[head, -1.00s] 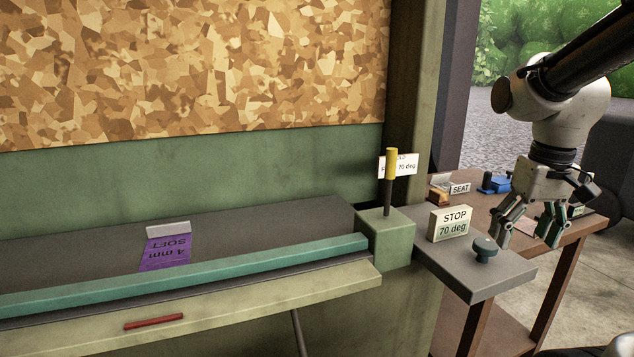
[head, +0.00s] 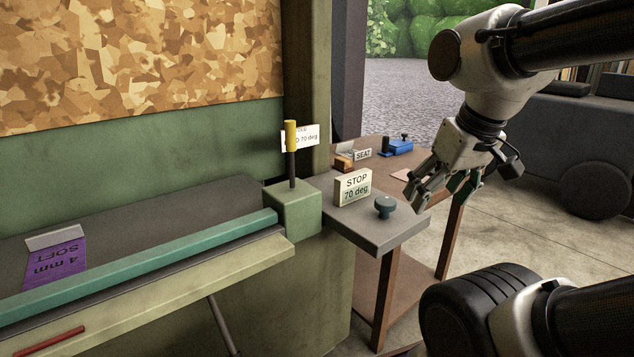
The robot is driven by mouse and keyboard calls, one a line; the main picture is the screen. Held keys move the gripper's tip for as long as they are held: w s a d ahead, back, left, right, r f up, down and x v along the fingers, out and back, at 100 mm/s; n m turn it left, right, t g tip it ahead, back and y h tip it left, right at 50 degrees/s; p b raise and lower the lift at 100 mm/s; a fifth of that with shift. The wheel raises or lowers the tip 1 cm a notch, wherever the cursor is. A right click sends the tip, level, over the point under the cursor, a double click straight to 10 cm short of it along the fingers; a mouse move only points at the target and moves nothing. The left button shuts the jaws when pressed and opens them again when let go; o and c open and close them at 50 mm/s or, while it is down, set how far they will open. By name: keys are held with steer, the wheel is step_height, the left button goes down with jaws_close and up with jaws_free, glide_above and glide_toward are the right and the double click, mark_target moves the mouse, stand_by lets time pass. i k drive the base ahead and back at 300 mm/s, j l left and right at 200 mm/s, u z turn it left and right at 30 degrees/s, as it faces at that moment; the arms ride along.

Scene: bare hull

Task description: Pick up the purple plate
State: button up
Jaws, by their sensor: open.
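The purple plate (head: 58,261) lies flat on the dark bed of the green machine at the lower left. My gripper (head: 440,200) is open and empty at the right, just beyond the grey shelf's right end, far from the plate. No contact with anything is clear.
A yellow-topped lever (head: 291,140) rises from the green block (head: 294,208). The "STOP 70 deg" block (head: 353,189) and a dark knob (head: 385,206) sit on the grey shelf (head: 375,236). A brown table (head: 385,168) behind carries a "SEAT" label and a blue item.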

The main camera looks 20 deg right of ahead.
mark_target(57, 251)
steer(key=u, duration=1.25)
